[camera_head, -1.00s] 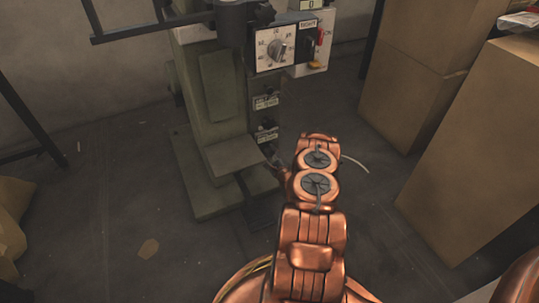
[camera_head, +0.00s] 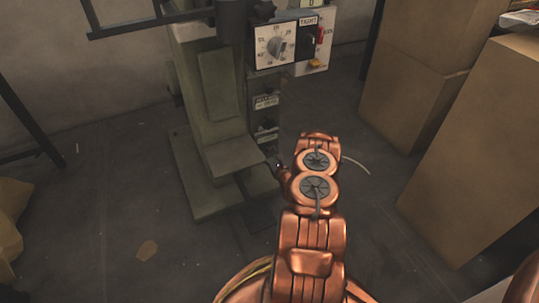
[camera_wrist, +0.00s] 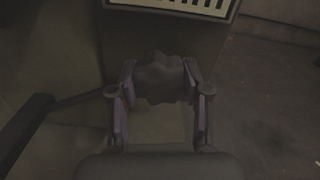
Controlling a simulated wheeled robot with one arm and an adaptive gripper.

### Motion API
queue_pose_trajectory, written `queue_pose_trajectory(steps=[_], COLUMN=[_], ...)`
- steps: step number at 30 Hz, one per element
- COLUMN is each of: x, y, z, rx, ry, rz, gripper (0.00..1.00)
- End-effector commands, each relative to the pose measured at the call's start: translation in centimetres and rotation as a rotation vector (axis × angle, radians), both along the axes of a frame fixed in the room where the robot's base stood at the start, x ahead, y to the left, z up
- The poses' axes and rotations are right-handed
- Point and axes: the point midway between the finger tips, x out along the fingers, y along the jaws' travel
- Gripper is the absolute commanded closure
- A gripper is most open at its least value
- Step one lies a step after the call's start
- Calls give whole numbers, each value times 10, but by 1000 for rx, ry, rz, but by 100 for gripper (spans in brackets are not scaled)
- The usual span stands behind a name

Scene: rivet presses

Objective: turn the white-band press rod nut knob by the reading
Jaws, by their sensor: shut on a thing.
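In the wrist view my gripper (camera_wrist: 158,82) is shut on a dark lobed knob (camera_wrist: 158,70), with one finger on each side of it. The green press (camera_head: 220,110) stands at the upper middle of the head view. A white dial plate (camera_head: 274,45) with a grey pointer knob is on it, beside a sign that seems to read TIGHT (camera_head: 308,22). The dial numbers are too small to read surely. No white band can be made out. In the head view my copper arm hides most of the gripper and the held knob.
A red switch (camera_head: 320,35) and a yellow button (camera_head: 315,63) sit right of the dial. Tall cardboard boxes (camera_head: 470,150) stand on the right. A dark bar (camera_head: 150,27) crosses the upper left. The floor left of the press is mostly clear. A pale plate with black bars (camera_wrist: 185,4) tops the wrist view.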

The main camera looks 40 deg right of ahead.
Motion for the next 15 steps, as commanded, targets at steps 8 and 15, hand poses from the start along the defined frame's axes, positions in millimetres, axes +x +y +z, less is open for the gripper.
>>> queue_pose_trajectory(steps=[8,15], x=[-1,-1], y=[-1,-1], z=[0,0], rx=[12,12], ry=[-4,-3], rz=[-3,-3], gripper=[87,48])
